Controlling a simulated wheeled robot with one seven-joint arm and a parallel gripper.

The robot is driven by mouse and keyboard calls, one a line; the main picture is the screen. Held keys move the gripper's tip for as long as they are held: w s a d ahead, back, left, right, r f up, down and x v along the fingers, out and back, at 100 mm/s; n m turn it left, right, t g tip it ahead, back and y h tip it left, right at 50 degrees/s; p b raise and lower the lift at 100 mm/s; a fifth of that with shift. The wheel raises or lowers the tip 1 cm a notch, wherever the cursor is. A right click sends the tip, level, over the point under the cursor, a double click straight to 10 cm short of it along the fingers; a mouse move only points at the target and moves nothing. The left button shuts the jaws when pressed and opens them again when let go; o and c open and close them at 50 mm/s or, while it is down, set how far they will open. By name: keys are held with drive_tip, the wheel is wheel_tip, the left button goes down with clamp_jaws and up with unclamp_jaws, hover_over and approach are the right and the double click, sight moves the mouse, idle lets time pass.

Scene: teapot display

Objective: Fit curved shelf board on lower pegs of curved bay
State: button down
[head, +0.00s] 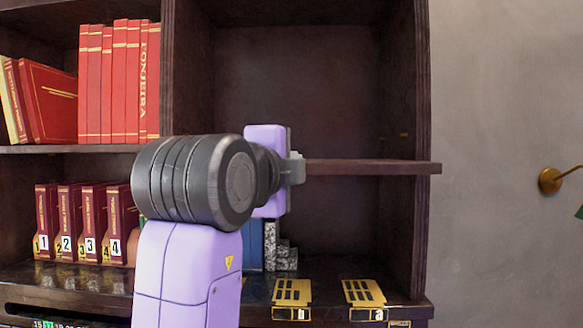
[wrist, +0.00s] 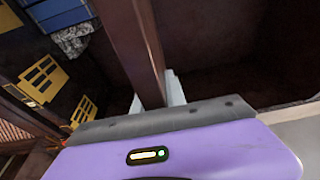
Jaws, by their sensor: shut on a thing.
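The dark brown shelf board (head: 370,168) is seen nearly edge-on and looks about level. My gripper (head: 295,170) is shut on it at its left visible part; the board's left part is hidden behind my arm. The board's right end overlaps the front edge of the bay's right upright (head: 423,100) and sticks out slightly past it. The bay (head: 300,85) is open and dark behind. Small brass pegs (head: 403,135) show faintly on its right wall, above the board. In the wrist view the board (wrist: 137,45) runs up and away from my gripper (wrist: 158,100).
Red books (head: 118,80) and numbered dark red binders (head: 88,225) fill the left bay. Gold label holders (head: 292,292) (head: 364,292), blue books (head: 255,245) and speckled boxes (head: 281,255) sit on the bottom ledge. A brass wall lamp (head: 550,181) is at the right.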

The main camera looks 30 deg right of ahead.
drive_tip(key=shift+w+d+r+p, duration=0.1)
drive_tip(key=shift+w+d+p, duration=0.1)
drive_tip(key=shift+w+d, duration=1.05)
drive_tip(key=shift+w+d+r+p, duration=0.1)
drive_tip(key=shift+w+d+p, duration=0.15)
drive_tip(key=shift+w+d, duration=1.05)
drive_tip(key=shift+w+d+p, duration=0.2)
drive_tip(key=shift+w+d, duration=0.45)
drive_tip(key=shift+w, duration=1.2)
idle(1.2)
drive_tip(key=c, duration=1.3)
unclamp_jaws()
drive_tip(key=shift+f, duration=0.3)
drive_tip(key=b+v, duration=0.2)
drive_tip(key=v, duration=0.4)
drive_tip(key=shift+s+a, duration=0.1)
drive_tip(key=shift+a, duration=0.05)
drive_tip(key=shift+s+a+r, duration=0.2)
drive_tip(key=shift+s+a, duration=0.25)
drive_tip(key=shift+a, duration=0.1)
